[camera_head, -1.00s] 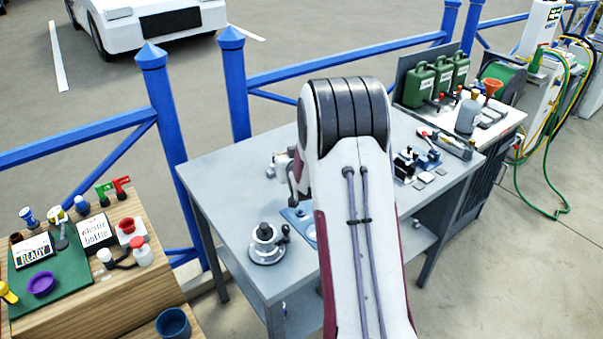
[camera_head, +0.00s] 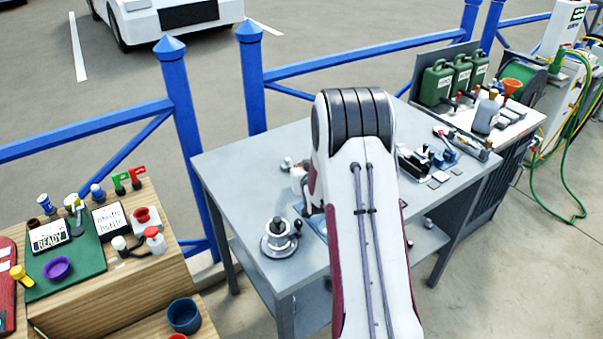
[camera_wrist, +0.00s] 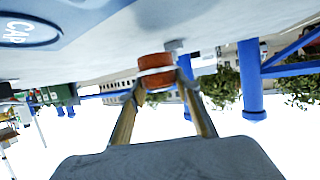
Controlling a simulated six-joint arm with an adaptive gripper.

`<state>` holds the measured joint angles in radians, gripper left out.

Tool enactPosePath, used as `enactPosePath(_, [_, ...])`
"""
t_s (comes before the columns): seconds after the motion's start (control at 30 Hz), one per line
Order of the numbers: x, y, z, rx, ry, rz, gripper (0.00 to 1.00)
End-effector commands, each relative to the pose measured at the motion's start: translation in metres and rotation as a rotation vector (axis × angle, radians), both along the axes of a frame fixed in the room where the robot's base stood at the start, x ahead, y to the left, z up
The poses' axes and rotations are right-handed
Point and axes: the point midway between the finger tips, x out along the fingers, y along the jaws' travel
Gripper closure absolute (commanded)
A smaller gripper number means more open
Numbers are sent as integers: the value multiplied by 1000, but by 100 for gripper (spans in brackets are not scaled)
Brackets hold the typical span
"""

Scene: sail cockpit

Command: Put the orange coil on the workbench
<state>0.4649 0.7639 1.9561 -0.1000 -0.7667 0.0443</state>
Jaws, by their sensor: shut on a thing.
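The orange coil (camera_wrist: 155,70), an orange-brown roll with a pale band, sits between the fingertips of my gripper (camera_wrist: 160,84) in the wrist view. My gripper is shut on it. The wrist picture is upside down, so the grey workbench top (camera_wrist: 200,22) fills its upper part. The coil appears close to that surface; I cannot tell whether it touches. In the head view the grey workbench (camera_head: 235,160) stands in the middle, and my arm covers its centre. The coil is hidden there behind my arm.
A round metal fixture (camera_head: 279,240) stands on the bench's near left. A blue mat marked "CAP" (camera_wrist: 45,25) lies on the bench top. Small black devices (camera_head: 425,158) sit at its right. A wooden table (camera_head: 110,270) with several items is at left; blue railing (camera_head: 190,130) runs behind.

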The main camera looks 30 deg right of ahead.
Motion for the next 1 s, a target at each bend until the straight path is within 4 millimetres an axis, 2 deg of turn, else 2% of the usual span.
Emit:
enactPosePath(0.27, [0,0,-25,0,1,0,93])
enactPosePath(0.8, [0,0,-30,0,-1,0,93])
enactPosePath(0.83, [0,0,-30,0,0,0,61])
enactPosePath(0.87, [0,0,-30,0,0,0,53])
enactPosePath(1.0, [0,0,-30,0,0,0,52])
